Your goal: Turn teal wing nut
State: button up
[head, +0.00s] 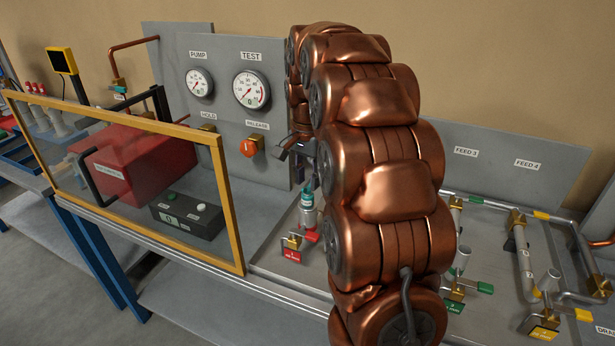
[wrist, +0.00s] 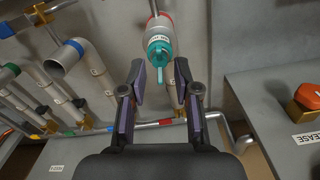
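The teal wing nut (wrist: 160,50) is in the upper middle of the wrist view, on the end of a grey pipe with a red band. It has a white label and a thin teal wing pointing down the picture. It also shows small in the head view (head: 307,197), just left of my copper-coloured arm. My gripper (wrist: 160,72) is open and empty. Its two dark fingers stand to the left and right of the nut's line, with the nut beyond the tips. I see no contact. In the head view my arm hides most of the gripper.
An orange knob (head: 248,148) sits on the grey gauge panel (head: 222,115); it is at the right in the wrist view (wrist: 308,97). A yellow-framed clear guard (head: 228,205) stands at left. Pipes with coloured valve tags (head: 520,255) fill the right of the bench.

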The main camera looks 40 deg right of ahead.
jog(key=shift+f, duration=0.45)
grip_shut()
dwell(0.3)
